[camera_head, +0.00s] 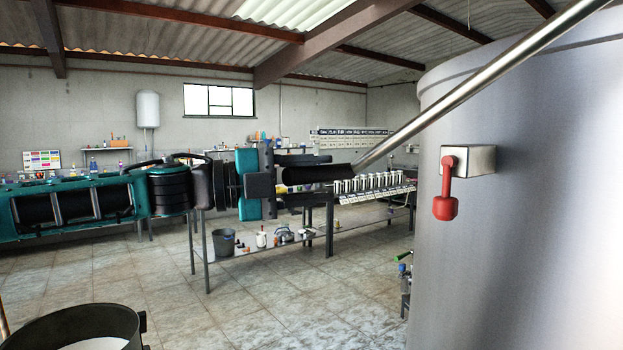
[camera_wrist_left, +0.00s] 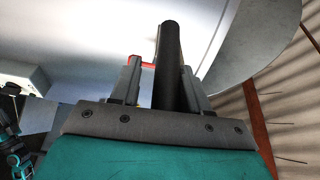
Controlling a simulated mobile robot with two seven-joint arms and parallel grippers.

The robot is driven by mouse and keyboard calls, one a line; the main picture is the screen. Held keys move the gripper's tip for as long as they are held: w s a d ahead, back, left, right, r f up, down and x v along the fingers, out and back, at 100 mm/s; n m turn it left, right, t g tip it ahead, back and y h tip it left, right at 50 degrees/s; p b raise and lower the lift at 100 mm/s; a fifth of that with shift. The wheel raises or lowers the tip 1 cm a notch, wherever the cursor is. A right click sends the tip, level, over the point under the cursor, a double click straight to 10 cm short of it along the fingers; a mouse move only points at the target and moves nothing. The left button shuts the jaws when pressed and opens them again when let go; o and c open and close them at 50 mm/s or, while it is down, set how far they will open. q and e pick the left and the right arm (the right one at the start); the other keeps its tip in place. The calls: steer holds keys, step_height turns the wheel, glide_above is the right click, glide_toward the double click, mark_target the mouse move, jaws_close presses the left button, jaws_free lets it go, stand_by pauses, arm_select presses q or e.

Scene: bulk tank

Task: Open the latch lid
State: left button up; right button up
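A long metal bar with a black grip (camera_head: 318,174) slants up to the right across the grey tank (camera_head: 515,220) and leaves the head view at the top. The lid at its far end is not visible there. My left gripper (camera_head: 308,175) is level with the grip, its fingers above and below it. In the left wrist view, the grip (camera_wrist_left: 169,65) runs between the two fingers (camera_wrist_left: 163,85), with a gap on the left finger's side. A flat grey panel (camera_wrist_left: 252,45) shows at upper right; I cannot tell if it is the lid. My right gripper is not in view.
A grey box (camera_head: 478,160) with a red lever (camera_head: 446,195) sits on the tank's wall. A metal table (camera_head: 345,222) with bottles and a bucket (camera_head: 224,242) on its lower shelf stands behind my arm.

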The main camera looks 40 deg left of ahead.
arm_select(q)
steer(key=shift+o, duration=0.6)
steer(key=shift+a+f, duration=0.1)
steer(key=shift+s+a+b, duration=0.45)
steer(key=shift+s+b, duration=0.05)
steer(key=shift+b, duration=0.2)
steer(key=b+v, duration=0.4)
steer(key=v, duration=0.7)
steer(key=shift+s+b, duration=0.25)
steer(key=shift+b, duration=0.1)
steer(key=shift+a, duration=0.1)
